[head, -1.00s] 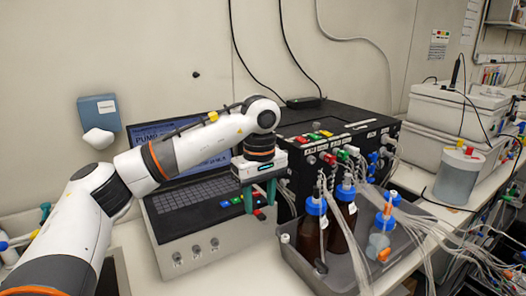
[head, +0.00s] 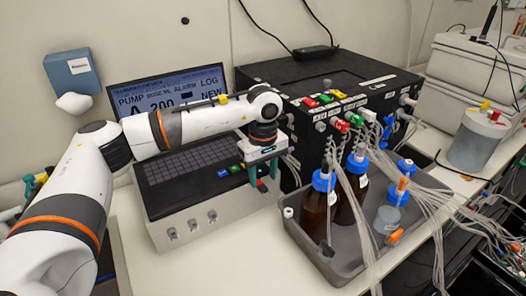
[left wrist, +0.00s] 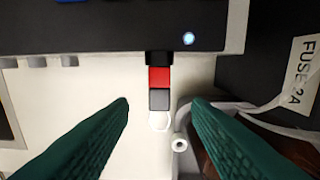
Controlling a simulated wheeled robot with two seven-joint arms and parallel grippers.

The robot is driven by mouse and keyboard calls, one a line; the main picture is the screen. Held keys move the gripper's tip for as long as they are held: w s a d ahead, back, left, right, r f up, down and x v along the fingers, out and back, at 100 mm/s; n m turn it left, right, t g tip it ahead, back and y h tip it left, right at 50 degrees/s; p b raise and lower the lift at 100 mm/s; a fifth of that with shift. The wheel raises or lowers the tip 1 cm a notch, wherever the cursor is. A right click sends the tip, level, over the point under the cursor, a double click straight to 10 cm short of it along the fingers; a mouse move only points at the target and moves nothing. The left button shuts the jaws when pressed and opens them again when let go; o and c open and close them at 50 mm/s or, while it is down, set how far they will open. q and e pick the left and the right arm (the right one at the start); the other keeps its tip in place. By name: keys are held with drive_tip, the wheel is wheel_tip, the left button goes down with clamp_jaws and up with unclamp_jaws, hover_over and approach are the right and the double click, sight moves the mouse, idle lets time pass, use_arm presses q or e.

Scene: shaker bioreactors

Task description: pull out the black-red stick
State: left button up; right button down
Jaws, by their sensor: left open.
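The black-red stick (left wrist: 159,85) sticks out of the front of the console (left wrist: 100,28) in the left wrist view. It has a black end at the console, a red section, a grey section and a pale loop at its tip. In the head view its red part (head: 262,186) shows small between my fingers at the console's front right. My left gripper (left wrist: 161,102) is open, with one green finger on each side of the stick and a gap to both. The left gripper also shows in the head view (head: 263,178). My right gripper is not in view.
A grey tray (head: 335,268) with brown blue-capped bottles (head: 316,205) and tubing stands close to the right of the gripper. A black box (head: 335,82) with coloured connectors is behind it. White table (head: 130,225) shows clear left of the console.

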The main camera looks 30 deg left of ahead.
use_arm(q)
drive_tip(key=shift+f+p, duration=0.3)
drive_tip(key=shift+f, duration=1.05)
clamp_jaws()
drive_tip(key=shift+s+d, duration=0.1)
drive_tip(key=shift+d, duration=0.05)
drive_tip(key=shift+s+d, duration=0.25)
drive_tip(key=shift+d, duration=0.15)
drive_tip(key=shift+s+d, duration=0.15)
drive_tip(key=shift+d, duration=0.1)
drive_tip(key=shift+s+d+b, duration=0.15)
drive_tip(key=shift+d+b, duration=0.1)
drive_tip(key=shift+b, duration=0.05)
drive_tip(key=shift+s+d, duration=0.4)
drive_tip(key=shift+d, duration=0.25)
drive_tip(key=shift+s+d, duration=0.35)
drive_tip(key=shift+d, duration=0.3)
